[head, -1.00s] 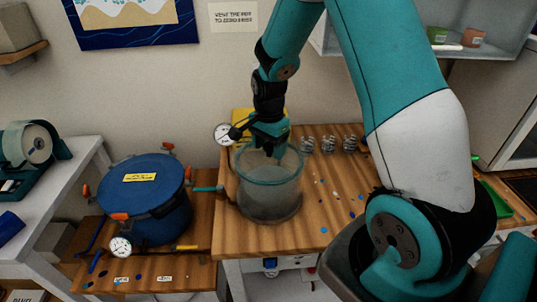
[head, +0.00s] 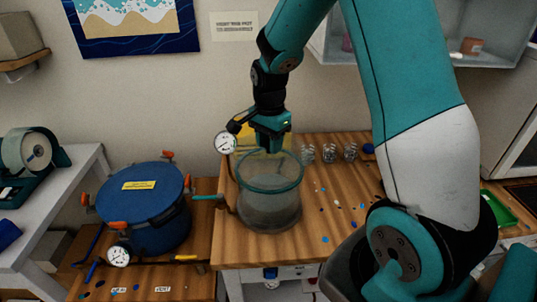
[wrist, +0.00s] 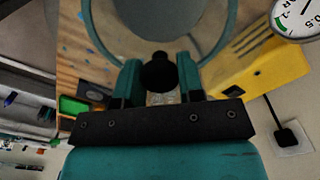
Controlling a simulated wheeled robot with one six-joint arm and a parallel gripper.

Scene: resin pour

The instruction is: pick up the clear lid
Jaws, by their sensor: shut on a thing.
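My gripper (head: 270,147) points down over the clear, teal-rimmed pot (head: 270,208) on the wooden bench. In the wrist view my gripper (wrist: 158,80) is shut on the black knob of the clear lid (wrist: 158,70), with a finger on each side. The lid's pane is see-through and its edge is hard to make out. A teal ring curves around the knob in the wrist view. I cannot tell how far the lid is clear of the pot's rim.
A blue lidded pot (head: 145,212) with orange clamps stands at left. A round gauge (head: 226,143) and a yellow box (wrist: 245,70) are close by the gripper. Several coiled pieces (head: 328,153) stand behind at right. A green tray (head: 498,209) lies further right.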

